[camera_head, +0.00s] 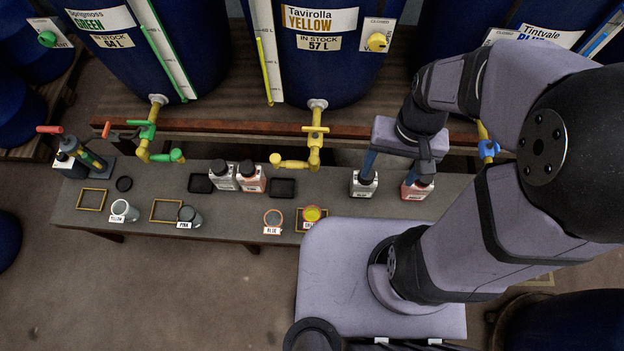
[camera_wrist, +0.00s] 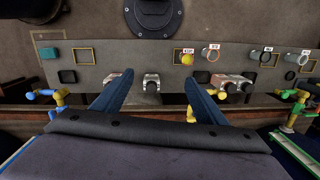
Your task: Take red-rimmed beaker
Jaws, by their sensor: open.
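The red-rimmed beaker (camera_head: 273,218) stands on the grey bench near its front edge, with a "BLUE" label before it. It also shows in the wrist view (camera_wrist: 211,54), right of the fingers. It looks empty. A beaker with yellow contents (camera_head: 312,213) stands just right of it in the head view, inside a yellow square outline. My gripper (camera_head: 396,174) is open, with blue fingers spread above the bench near two capped bottles. In the wrist view my gripper (camera_wrist: 158,77) has nothing between its fingertips at finger height. It is apart from the red-rimmed beaker.
A white-rimmed beaker (camera_head: 121,209) and a dark-rimmed beaker (camera_head: 188,214) stand farther left. A white bottle (camera_head: 364,185) and a red bottle (camera_head: 417,189) are below the fingers. Another bottle pair (camera_head: 237,178) stands behind the beakers. A yellow tap (camera_head: 314,140) juts over the bench's rear.

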